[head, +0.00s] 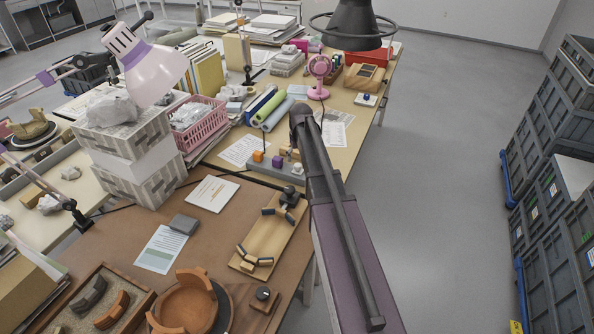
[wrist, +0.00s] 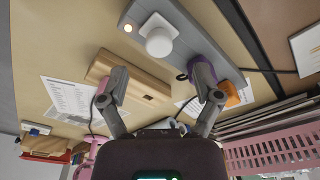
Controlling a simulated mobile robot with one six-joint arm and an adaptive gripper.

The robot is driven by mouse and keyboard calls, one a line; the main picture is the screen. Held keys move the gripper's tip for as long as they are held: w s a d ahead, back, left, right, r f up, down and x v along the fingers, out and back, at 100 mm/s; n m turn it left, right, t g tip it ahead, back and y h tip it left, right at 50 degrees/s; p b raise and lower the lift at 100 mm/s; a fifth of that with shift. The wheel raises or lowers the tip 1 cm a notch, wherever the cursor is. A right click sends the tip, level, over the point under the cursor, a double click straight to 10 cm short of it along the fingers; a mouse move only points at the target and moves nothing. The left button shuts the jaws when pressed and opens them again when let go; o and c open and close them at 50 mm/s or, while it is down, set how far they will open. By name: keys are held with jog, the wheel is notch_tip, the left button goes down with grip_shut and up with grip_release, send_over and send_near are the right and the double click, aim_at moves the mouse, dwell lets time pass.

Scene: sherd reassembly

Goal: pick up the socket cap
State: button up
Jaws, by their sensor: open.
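A white round cap on a square white plate (wrist: 158,36), which looks like the socket cap, sits on a long grey strip (wrist: 200,62) in the wrist view. It also shows as a small white piece in the head view (head: 297,168). My gripper (wrist: 160,98) is open with nothing between its fingers. In the wrist view the cap lies beyond the fingertips, between their lines. In the head view my arm hides most of the gripper, above the strip.
A pale wooden block (wrist: 130,78) lies beside the strip, near my left finger. An orange cube (head: 258,156) stands at the strip's other end. A pink basket (head: 197,124), a pink fan (head: 319,68) and printed sheets (head: 240,150) surround it. A black lamp (head: 352,28) hangs above.

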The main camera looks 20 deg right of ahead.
aim_at(298, 165)
jog(key=shift+w+f+b, duration=0.15)
jog(key=shift+f+b, duration=1.1)
jog(key=shift+f, duration=0.05)
jog(key=shift+w+f+b, duration=0.1)
jog(key=shift+f+b, duration=1.1)
jog(key=shift+f, duration=0.05)
jog(key=c, duration=1.1)
